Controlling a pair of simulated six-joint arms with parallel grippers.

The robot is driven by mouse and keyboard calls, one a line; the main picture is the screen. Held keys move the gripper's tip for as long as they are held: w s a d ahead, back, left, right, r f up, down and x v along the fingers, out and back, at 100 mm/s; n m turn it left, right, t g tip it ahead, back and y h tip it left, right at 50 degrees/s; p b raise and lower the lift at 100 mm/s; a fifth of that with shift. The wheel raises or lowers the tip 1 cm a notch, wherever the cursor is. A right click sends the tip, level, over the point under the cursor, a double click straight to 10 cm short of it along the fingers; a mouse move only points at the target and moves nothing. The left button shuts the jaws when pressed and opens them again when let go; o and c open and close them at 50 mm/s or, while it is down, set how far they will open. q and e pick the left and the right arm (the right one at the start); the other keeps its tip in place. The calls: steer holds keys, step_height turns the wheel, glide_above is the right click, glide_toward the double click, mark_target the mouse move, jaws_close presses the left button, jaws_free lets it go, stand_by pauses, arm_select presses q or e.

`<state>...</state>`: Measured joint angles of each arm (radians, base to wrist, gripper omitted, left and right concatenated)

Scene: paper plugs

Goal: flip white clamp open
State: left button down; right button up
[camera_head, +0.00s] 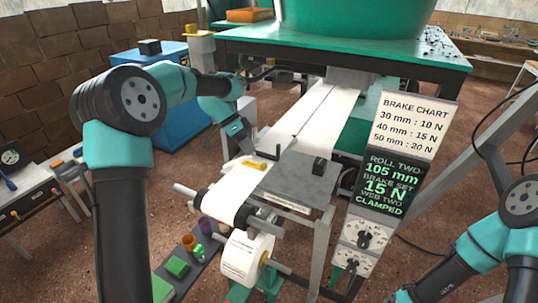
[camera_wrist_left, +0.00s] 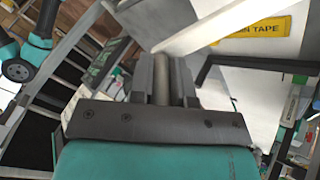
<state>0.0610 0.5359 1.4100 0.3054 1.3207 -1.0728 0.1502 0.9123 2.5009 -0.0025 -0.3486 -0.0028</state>
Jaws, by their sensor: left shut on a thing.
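My left gripper (camera_head: 246,148) is at the near left side of the paper web, beside the splice table. In the left wrist view its two dark fingers (camera_wrist_left: 162,88) are shut on a grey round handle (camera_wrist_left: 162,68). The handle runs up to a pale plate (camera_wrist_left: 155,22) and appears to belong to the white clamp. In the head view the clamp is mostly hidden at the gripper, so its angle is hard to tell. My right arm is at the right edge, with its gripper out of frame.
White paper (camera_head: 318,108) runs down to a grey table (camera_head: 298,178) with a black block (camera_head: 319,165). A paper roll (camera_head: 246,256) hangs below. The sign (camera_head: 384,188) reads "WEB TWO CLAMPED". A yellow tape label (camera_wrist_left: 255,30) is close to the fingers. Green and purple plugs lie lower left.

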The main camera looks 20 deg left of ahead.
mark_target(239, 159)
arm_select(q)
steer(key=a+r+h, duration=0.1)
steer(key=a+h, duration=0.1)
steer(key=a+r, duration=0.1)
steer(key=shift+w+a+r+h, duration=0.3)
steer(key=shift+a+h, duration=0.1)
steer(key=shift+w+a+r+h, duration=0.1)
steer(key=shift+a+r+h, duration=0.15)
steer(key=shift+a+h, duration=0.2)
steer(key=shift+a+r+h, duration=0.2)
steer(key=shift+a+h, duration=0.15)
steer(key=shift+a, duration=0.1)
steer(key=c, duration=1.1)
jaws_free()
steer(key=v, duration=1.2)
steer(key=shift+w, duration=0.2)
steer(key=shift+f, duration=0.1)
